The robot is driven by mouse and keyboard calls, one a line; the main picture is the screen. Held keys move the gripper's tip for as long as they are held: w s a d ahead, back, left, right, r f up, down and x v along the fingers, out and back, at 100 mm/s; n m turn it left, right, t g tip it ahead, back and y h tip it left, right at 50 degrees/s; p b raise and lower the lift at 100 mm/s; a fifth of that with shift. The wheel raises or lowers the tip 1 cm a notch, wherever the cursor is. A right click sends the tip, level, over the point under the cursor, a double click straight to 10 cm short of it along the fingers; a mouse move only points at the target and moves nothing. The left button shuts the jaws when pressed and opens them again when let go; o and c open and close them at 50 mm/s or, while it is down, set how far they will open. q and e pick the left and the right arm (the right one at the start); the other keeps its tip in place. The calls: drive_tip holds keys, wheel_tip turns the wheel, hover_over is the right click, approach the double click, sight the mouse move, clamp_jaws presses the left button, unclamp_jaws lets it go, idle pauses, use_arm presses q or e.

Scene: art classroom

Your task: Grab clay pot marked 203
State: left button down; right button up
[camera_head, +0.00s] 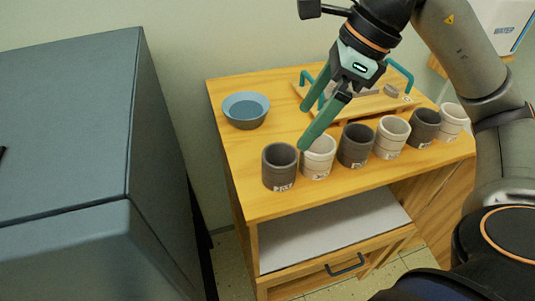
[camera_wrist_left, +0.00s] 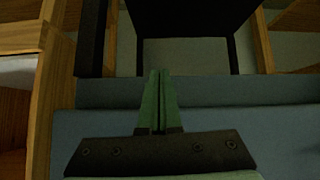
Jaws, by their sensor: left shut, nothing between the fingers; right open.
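Several clay pots stand in a row on the wooden cabinet top in the head view, alternating dark and pale: a dark pot (camera_head: 280,168) at the left end, a pale pot (camera_head: 318,162), a dark pot (camera_head: 356,148), a pale pot (camera_head: 390,140), a dark pot (camera_head: 424,128) and a pale pot (camera_head: 451,122). Their front labels are too small to read, so I cannot tell which is 203. My right gripper (camera_head: 303,126) is open and empty; one fingertip overlaps the rim of the second pot from left. My left gripper (camera_wrist_left: 159,75) is shut and empty in the left wrist view.
A blue-grey bowl (camera_head: 246,112) sits at the cabinet's back left. A wooden tray (camera_head: 376,105) with teal handles stands behind the pots. A large grey cabinet (camera_head: 70,130) fills the left side. The wooden top (camera_head: 240,150) is bare left of the pots.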

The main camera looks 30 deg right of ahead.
approach(280, 157)
drive_tip(key=s+a, duration=0.1)
drive_tip(key=s+a+f, duration=0.1)
drive_tip(key=a, duration=0.1)
drive_tip(key=shift+w+x, duration=0.2)
drive_tip(key=shift+x, duration=1.35)
drive_tip(key=shift+w+x, duration=0.15)
drive_tip(key=shift+x, duration=1.4)
drive_tip(key=shift+d, duration=0.1)
drive_tip(key=shift+c, duration=0.2)
drive_tip(key=shift+r, duration=0.1)
drive_tip(key=c, duration=1.4)
